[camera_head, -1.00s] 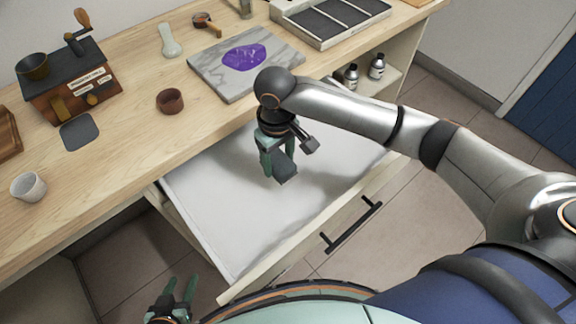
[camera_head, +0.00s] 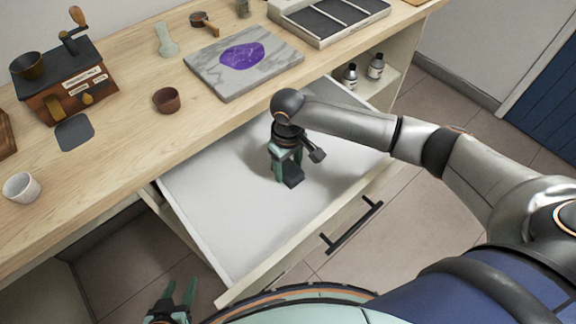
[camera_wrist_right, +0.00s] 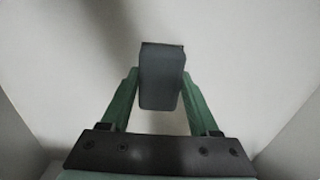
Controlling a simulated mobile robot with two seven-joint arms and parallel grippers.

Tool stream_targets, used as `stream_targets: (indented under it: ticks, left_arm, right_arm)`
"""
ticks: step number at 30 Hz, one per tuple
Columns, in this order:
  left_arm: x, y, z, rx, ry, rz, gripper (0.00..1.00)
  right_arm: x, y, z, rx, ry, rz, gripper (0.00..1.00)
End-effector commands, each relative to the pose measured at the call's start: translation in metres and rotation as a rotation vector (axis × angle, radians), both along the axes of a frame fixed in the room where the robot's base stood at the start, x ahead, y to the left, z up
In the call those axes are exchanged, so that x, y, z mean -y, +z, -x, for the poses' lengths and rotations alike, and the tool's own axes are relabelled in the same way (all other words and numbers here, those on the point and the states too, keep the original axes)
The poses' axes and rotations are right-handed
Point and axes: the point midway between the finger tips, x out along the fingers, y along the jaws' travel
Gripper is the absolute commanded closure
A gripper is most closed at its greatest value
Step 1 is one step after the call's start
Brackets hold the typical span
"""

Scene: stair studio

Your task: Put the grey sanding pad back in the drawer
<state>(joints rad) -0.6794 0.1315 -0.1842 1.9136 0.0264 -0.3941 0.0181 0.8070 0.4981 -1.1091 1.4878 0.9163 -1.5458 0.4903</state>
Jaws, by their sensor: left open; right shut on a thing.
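The grey sanding pad (camera_head: 293,176) is a small dark grey block. My right gripper (camera_head: 285,168) is shut on it inside the open drawer (camera_head: 220,222). In the right wrist view the pad (camera_wrist_right: 161,78) sits between the two green fingers of my right gripper (camera_wrist_right: 161,92), with the pale drawer floor beyond it. I cannot tell whether the pad touches the floor. The rest of the drawer looks empty. My left gripper (camera_head: 178,292) is open and empty, low at the left, outside the drawer.
The wooden worktop (camera_head: 120,150) runs behind the drawer. On it are a coffee grinder (camera_head: 68,85), a brown cup (camera_head: 166,99), a white cup (camera_head: 22,187) and a marble board with a purple patch (camera_head: 225,83).

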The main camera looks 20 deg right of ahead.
Motion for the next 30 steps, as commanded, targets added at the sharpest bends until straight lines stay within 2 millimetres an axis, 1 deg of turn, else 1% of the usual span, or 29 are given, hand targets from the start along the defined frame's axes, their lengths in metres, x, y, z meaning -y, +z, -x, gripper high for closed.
stream_targets:
  ticks: [1,2,9,10,17,20,23,30]
  left_arm:
    - [0.000,0.001,0.000,0.001,0.000,0.000,0.50]
    - [0.000,0.001,0.000,0.001,0.000,0.000,0.50]
    - [0.000,0.001,0.000,0.001,0.000,0.000,0.50]
    - [0.000,0.001,0.000,0.001,0.000,0.000,0.50]
    - [0.000,0.001,-0.001,0.001,0.000,0.000,0.50]
    - [0.000,0.001,-0.001,0.001,0.000,0.000,0.50]
    - [0.000,0.004,-0.001,0.002,0.000,0.000,0.50]
    - [0.000,0.012,-0.001,0.002,0.000,0.000,0.50]
  right_arm:
    - [0.000,-0.002,0.000,-0.001,0.000,-0.001,0.90]
    - [0.000,-0.002,0.000,-0.001,-0.001,0.000,0.37]
    - [0.000,-0.002,0.000,0.000,0.000,0.000,0.10]
    - [0.000,-0.002,0.000,0.000,0.000,0.000,0.08]
    - [0.000,-0.001,0.000,0.000,0.000,0.000,0.08]
    - [0.000,0.005,0.000,0.002,0.000,-0.002,0.08]
    - [0.000,0.020,-0.001,0.002,0.000,-0.002,0.08]
    - [-0.001,0.072,-0.001,0.003,0.001,-0.002,0.08]
